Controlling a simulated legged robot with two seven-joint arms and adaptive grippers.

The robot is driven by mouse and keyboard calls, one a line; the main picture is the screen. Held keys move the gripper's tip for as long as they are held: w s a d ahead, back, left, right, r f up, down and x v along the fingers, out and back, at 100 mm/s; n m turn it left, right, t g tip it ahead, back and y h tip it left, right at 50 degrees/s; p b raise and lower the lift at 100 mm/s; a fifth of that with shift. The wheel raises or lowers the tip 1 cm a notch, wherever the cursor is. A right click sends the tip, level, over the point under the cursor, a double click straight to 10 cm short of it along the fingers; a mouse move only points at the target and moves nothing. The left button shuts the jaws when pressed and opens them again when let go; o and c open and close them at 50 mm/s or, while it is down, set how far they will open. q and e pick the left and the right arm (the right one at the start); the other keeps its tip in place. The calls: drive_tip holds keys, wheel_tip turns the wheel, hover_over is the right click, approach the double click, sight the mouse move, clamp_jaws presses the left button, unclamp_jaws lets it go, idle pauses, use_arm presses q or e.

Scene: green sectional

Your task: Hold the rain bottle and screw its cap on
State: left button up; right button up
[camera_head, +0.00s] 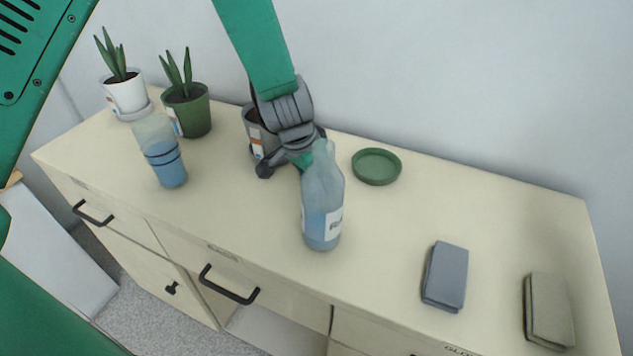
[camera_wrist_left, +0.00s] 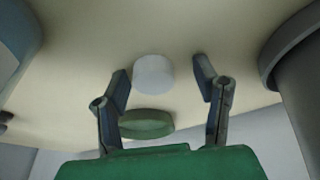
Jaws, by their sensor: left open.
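The rain bottle (camera_head: 322,200), pale blue and translucent with a partly readable white label, stands upright near the middle of the cabinet top. My left gripper (camera_head: 290,165) is open just behind and left of its neck. In the left wrist view a round white cap (camera_wrist_left: 153,73) lies on the top, between and beyond the open fingers (camera_wrist_left: 165,95), apart from them. The cap is hidden in the head view. A blue-grey object, seemingly the bottle, is cut off at the left edge (camera_wrist_left: 12,45) of the wrist view. My right gripper is not in view.
A grey pot (camera_head: 254,148) stands close behind the left gripper. A green saucer (camera_head: 376,166) lies right of it. A banded bottle (camera_head: 160,152), white pot (camera_head: 126,94) and green pot (camera_head: 190,112) stand left. Grey (camera_head: 446,276) and beige (camera_head: 550,308) blocks lie right. The right rear is clear.

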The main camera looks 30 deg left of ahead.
use_arm(q)
drive_tip(key=shift+d, duration=0.3)
drive_tip(key=shift+d+r, duration=0.15)
drive_tip(key=shift+d, duration=0.15)
drive_tip(key=c, duration=0.8)
drive_tip(key=shift+o, duration=0.2)
drive_tip(key=shift+a, duration=0.4)
drive_tip(key=r, duration=0.3)
drive_tip(key=r+p, duration=0.1)
drive_tip(key=r, duration=0.2)
drive_tip(key=r+p, duration=0.1)
drive_tip(key=r, duration=0.2)
drive_tip(key=shift+d+r, duration=0.3)
drive_tip(key=shift+d, duration=0.05)
drive_tip(key=shift+a+r, duration=0.15)
drive_tip(key=shift+a, duration=0.1)
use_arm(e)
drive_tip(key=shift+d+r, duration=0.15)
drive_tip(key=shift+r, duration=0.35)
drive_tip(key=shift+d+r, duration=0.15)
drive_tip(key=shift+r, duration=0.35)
use_arm(q)
drive_tip(key=shift+a, duration=0.15)
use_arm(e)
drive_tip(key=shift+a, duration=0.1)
